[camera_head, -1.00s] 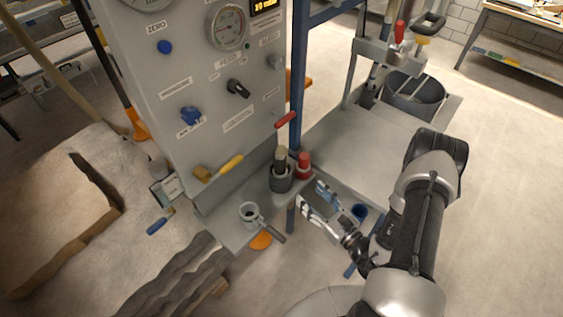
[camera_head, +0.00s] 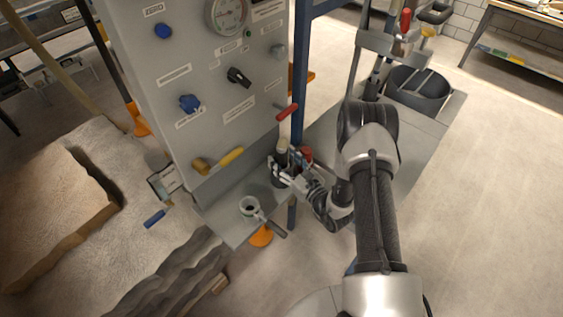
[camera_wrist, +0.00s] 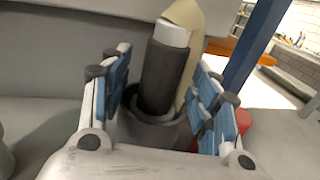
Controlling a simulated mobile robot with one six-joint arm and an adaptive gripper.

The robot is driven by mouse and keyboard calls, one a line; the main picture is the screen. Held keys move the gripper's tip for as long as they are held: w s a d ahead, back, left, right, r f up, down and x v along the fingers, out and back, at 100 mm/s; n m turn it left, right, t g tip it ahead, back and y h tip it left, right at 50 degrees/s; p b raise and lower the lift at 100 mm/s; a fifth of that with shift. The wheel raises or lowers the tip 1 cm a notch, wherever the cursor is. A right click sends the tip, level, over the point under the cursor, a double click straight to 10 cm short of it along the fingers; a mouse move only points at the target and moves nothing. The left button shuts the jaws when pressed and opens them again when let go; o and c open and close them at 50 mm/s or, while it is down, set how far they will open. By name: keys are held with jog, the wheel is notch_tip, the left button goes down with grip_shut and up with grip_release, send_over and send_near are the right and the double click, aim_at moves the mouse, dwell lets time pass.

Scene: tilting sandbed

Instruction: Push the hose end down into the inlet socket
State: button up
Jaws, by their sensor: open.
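The hose end, a dark grey sleeve with a pale collar (camera_wrist: 165,75), stands slightly tilted in the mouth of the dark round inlet socket (camera_wrist: 130,130) in the wrist view. A dark gap shows around its foot; how deep it sits is hidden. A beige hose (camera_wrist: 186,18) runs from its top and bends down behind it. In the head view the pale top (camera_head: 282,146) shows above my gripper (camera_head: 284,168), which covers most of the socket. My gripper (camera_wrist: 162,85) is open, its blue-padded fingers on either side of the hose end, with gaps visible.
A red-topped part (camera_head: 305,154) stands close to the right of the socket. A grey cup with a handle (camera_head: 250,206) sits on the shelf at the front left. The panel (camera_head: 215,110) with knobs rises behind, and a blue post (camera_head: 299,80) stands close by.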

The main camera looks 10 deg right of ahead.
jog(key=shift+w+a, duration=0.25)
jog(key=shift+w, duration=0.35)
jog(key=shift+c, duration=0.5)
jog(key=c, duration=1.2)
jog(key=shift+r, duration=0.1)
grip_shut()
